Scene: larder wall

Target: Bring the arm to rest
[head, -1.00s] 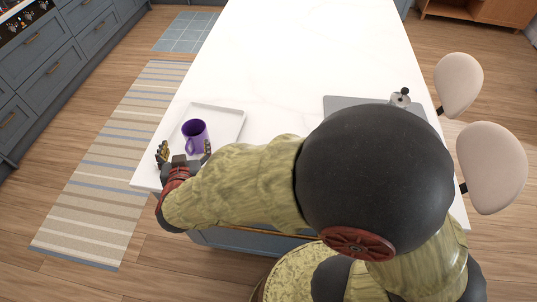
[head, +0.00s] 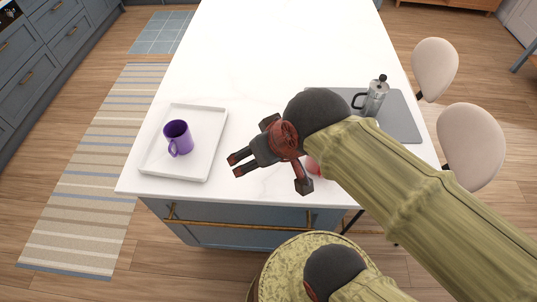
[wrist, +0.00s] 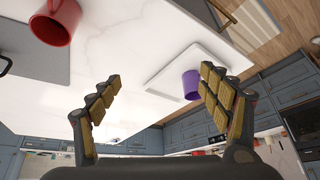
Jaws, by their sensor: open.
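My gripper (head: 269,176) is open and empty above the near part of the white counter (head: 265,55). In the wrist view its two fingers (wrist: 160,77) stand wide apart with nothing between them. The purple mug (head: 177,137) stands upright on the white tray (head: 209,150), to the left of my gripper and apart from it. The mug also shows in the wrist view (wrist: 191,84), close beside the right finger in the picture. My arm crosses the head view from the lower right and hides part of the counter.
A grey mat (head: 402,118) on the right bears a moka pot (head: 374,98). A red mug (wrist: 55,24) shows in the wrist view; in the head view it is mostly hidden by my arm. Two pale stools (head: 470,147) stand along the right edge. The counter's far part is clear.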

